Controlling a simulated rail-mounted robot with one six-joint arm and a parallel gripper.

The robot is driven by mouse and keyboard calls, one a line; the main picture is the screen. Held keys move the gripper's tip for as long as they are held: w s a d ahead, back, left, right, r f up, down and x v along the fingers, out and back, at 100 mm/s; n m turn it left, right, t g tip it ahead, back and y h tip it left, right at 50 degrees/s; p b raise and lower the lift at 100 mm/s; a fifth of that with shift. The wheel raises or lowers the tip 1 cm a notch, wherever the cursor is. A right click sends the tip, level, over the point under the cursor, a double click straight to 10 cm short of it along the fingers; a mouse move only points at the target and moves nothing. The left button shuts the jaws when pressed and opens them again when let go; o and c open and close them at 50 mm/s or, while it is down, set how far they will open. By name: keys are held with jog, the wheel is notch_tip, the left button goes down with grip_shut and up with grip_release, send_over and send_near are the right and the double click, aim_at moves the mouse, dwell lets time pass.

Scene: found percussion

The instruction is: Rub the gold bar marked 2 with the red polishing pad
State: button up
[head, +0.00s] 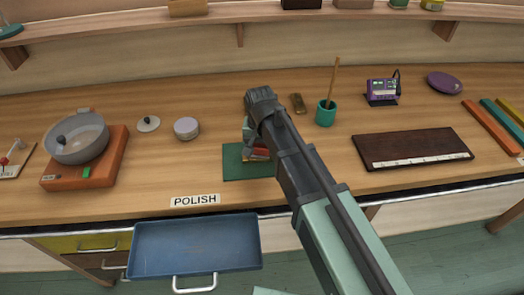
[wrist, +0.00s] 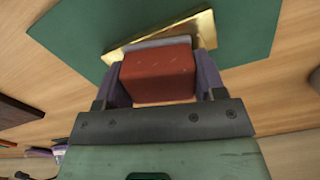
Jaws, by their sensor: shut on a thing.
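My gripper (wrist: 160,66) is shut on the red polishing pad (wrist: 158,76), a red block with a grey face at its far side, held between two purple fingers. A shiny gold bar (wrist: 205,27) lies on the green mat (wrist: 90,25), right at the pad's grey face. I cannot tell whether pad and bar touch. The pad covers part of the bar, and no number can be read on it. In the head view the red pad (head: 257,154) shows over the green mat (head: 240,172), partly hidden by my arm.
A grey bowl on an orange base (head: 100,170) stands left, a dark board (head: 400,150) right. The blue drawer (head: 195,245) is open below the POLISH label (head: 195,200).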

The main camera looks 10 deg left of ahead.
jog(key=shift+w+a, duration=0.15)
jog(key=shift+w, duration=0.45)
notch_tip(320, 180, up, 6)
jog(key=p, duration=0.6)
notch_tip(320, 180, up, 3)
jog(key=p, duration=0.3)
